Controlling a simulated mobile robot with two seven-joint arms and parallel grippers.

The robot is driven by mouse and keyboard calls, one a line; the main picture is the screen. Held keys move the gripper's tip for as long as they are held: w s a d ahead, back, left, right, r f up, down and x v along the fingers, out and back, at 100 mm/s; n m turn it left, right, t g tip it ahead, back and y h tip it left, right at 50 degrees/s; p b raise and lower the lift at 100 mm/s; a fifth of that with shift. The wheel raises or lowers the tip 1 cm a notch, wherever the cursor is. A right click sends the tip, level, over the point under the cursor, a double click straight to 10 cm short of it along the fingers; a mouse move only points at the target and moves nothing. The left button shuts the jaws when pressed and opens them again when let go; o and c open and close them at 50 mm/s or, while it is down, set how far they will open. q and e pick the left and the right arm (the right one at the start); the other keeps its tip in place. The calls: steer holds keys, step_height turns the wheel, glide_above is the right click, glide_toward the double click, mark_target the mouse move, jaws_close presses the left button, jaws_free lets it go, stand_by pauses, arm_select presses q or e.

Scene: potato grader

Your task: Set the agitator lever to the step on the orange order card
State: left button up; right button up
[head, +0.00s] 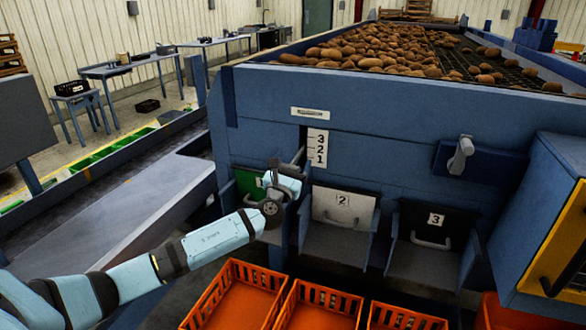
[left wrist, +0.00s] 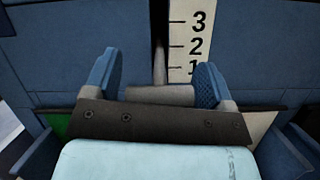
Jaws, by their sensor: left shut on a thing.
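The agitator lever is a grey bar in a slot beside a white scale (head: 317,148) marked 3, 2, 1 from top to bottom. In the left wrist view its grey cross handle (left wrist: 160,95) lies between the blue fingers of my left gripper (left wrist: 160,88), which is shut on it. The handle appears level with or just below the 1 on the scale (left wrist: 190,45). In the head view my left gripper (head: 286,178) covers the handle. I cannot make out an orange order card in either view. My right gripper is not in view.
Below are a green flap (head: 247,184), a white flap marked 2 (head: 328,205) and a black flap marked 3 (head: 455,219). Orange crates (head: 240,300) stand on the floor in front. A grey handle (head: 460,155) is at right. Potatoes (head: 370,48) lie on top.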

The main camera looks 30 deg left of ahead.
arm_select(q)
steer(key=shift+r, duration=0.7)
steer(key=shift+f, duration=0.1)
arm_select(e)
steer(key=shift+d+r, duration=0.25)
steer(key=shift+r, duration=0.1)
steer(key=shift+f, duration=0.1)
arm_select(q)
steer(key=o, duration=1.2)
steer(key=shift+f, duration=0.1)
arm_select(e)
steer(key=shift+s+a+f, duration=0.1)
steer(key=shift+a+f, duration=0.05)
arm_select(q)
steer(key=shift+s+d+f, duration=0.1)
steer(key=shift+s+f, duration=0.15)
steer(key=shift+s, duration=0.15)
steer(key=b+v, duration=0.3)
steer(key=v, duration=1)
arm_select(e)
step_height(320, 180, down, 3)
